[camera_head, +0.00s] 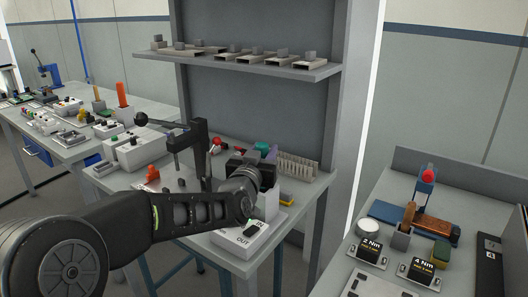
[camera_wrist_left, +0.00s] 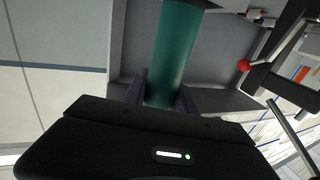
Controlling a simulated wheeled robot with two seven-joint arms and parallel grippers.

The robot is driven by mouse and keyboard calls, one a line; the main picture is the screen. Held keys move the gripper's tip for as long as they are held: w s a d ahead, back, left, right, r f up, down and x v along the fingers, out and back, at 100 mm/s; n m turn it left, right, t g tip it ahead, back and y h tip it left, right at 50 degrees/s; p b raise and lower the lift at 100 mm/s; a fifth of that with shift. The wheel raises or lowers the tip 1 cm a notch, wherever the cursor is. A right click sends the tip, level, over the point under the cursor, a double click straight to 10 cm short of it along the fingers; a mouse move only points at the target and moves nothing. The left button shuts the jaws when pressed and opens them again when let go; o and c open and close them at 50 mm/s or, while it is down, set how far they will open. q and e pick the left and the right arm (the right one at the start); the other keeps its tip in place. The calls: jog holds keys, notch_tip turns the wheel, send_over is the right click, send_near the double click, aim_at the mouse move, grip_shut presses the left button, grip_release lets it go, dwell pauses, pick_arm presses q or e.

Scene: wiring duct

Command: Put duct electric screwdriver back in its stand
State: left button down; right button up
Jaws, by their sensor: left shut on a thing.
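My left gripper (camera_head: 259,160) is over the middle bench, seen mostly from behind its wrist. In the left wrist view the fingers (camera_wrist_left: 163,96) are shut on a teal cylinder, which looks like the handle of the electric screwdriver (camera_wrist_left: 175,50). In the head view only a small teal part (camera_head: 262,146) shows past the gripper. The screwdriver's tip is out of sight. A pale block (camera_head: 269,204) stands just below the gripper, partly hidden by my arm; I cannot tell whether it is the stand. My right gripper is not in view.
A black upright post with an arm (camera_head: 201,145) stands left of the gripper. A comb-like slotted duct piece (camera_head: 298,166) lies to the right. A shelf (camera_head: 225,64) hangs above. Another bench (camera_head: 430,275) is at right.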

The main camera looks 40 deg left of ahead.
pick_arm(q)
jog(key=shift+f, duration=0.15)
jog(key=c, duration=0.9)
grip_release()
jog(key=shift+f, duration=0.1)
jog(key=shift+s, duration=0.1)
jog(key=shift+b+v, duration=0.5)
jog(key=shift+v, duration=3.35)
